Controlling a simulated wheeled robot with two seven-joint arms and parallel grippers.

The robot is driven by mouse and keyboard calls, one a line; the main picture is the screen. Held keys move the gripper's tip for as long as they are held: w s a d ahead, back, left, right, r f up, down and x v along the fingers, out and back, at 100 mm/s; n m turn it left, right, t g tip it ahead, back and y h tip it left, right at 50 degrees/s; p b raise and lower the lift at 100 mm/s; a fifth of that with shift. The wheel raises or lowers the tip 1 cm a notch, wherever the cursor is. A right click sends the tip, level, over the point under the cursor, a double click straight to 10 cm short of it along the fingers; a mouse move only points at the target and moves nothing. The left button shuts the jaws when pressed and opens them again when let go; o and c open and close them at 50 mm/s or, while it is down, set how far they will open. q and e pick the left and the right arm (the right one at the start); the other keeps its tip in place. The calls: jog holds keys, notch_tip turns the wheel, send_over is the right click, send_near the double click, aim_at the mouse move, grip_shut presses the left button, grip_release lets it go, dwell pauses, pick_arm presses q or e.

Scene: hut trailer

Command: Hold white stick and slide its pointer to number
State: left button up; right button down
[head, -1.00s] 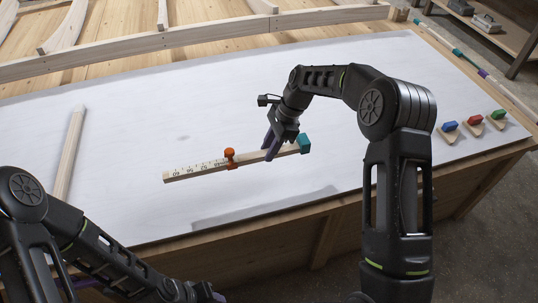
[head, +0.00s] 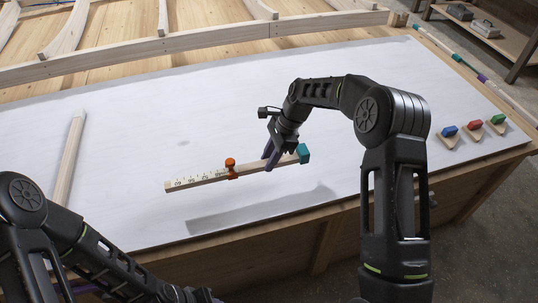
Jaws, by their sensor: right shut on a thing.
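The white stick (head: 205,180) is a pale bar with printed numbers on its left part and a teal block (head: 303,153) at its right end. An orange pointer (head: 231,169) sits around the stick near its middle, at the right end of the number scale. My right gripper (head: 270,160) is shut on the stick between the pointer and the teal end. The stick is held above the white sheet and casts a shadow below it. My left arm reaches in at the lower left. Its gripper (head: 203,296) is at the bottom edge, mostly cut off, away from the stick.
A white sheet (head: 330,100) covers the table, with free room around the stick. A wooden bar (head: 70,160) lies at the left. Blue (head: 449,131), red (head: 475,125) and green (head: 497,119) blocks on wooden pieces stand at the right. Wooden frame beams (head: 200,42) run along the back.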

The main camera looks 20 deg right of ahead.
aim_at(283, 158)
jog(key=shift+f, duration=3.3)
jog(key=shift+f, duration=0.35)
jog(key=shift+f, duration=0.25)
jog(key=c, duration=1.1)
grip_release()
jog(key=shift+o, duration=0.2)
jog(key=shift+r, duration=0.1)
jog(key=v, duration=1.2)
